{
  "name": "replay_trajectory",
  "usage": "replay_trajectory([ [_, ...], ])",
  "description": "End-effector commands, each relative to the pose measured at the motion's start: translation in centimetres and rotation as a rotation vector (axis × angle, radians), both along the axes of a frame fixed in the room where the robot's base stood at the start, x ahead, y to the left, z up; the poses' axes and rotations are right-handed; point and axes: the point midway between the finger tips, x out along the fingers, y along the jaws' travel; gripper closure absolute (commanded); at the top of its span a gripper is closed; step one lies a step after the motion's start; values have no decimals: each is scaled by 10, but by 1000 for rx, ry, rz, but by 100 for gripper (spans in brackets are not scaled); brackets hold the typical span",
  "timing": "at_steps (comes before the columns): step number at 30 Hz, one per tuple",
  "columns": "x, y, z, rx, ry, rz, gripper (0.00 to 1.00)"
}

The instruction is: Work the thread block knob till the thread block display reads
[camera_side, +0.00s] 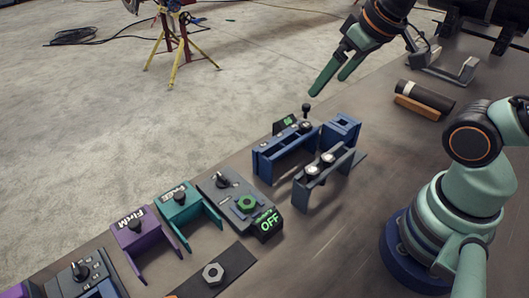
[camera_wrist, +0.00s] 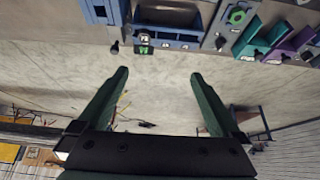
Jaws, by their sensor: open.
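I cannot tell whether this is the thread block. A blue block (camera_side: 285,150) has a small green display (camera_side: 285,123), too small to read, and a black knob (camera_side: 306,109) at its back. My gripper (camera_side: 330,85) is open and empty, above and behind the blue block, apart from everything. In the wrist view my gripper (camera_wrist: 158,75) points toward the blue block's display (camera_wrist: 144,43); the dark grey block (camera_wrist: 237,15) is farther right.
A teal block (camera_side: 183,207) and a purple block (camera_side: 135,235) with knobs stand to the left. A grey nut (camera_side: 213,273) lies on a black plate. A grey block (camera_side: 322,175) stands beside the blue one. A black cylinder (camera_side: 425,97) lies right. Bare bench shows in front.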

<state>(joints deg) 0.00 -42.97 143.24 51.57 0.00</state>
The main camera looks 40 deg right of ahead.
Motion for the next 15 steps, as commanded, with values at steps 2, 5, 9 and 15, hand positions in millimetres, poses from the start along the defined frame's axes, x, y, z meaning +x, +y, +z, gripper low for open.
replay_trajectory([
  [2, 0, 0, 0, 0, 0, 0, 8],
  [5, 2, 2, 1, -5, 5, 16, 28],
  [9, 14, 12, 3, -44, 46, 125, 28],
  [15, 48, 44, 2, -144, 143, 437, 28],
])
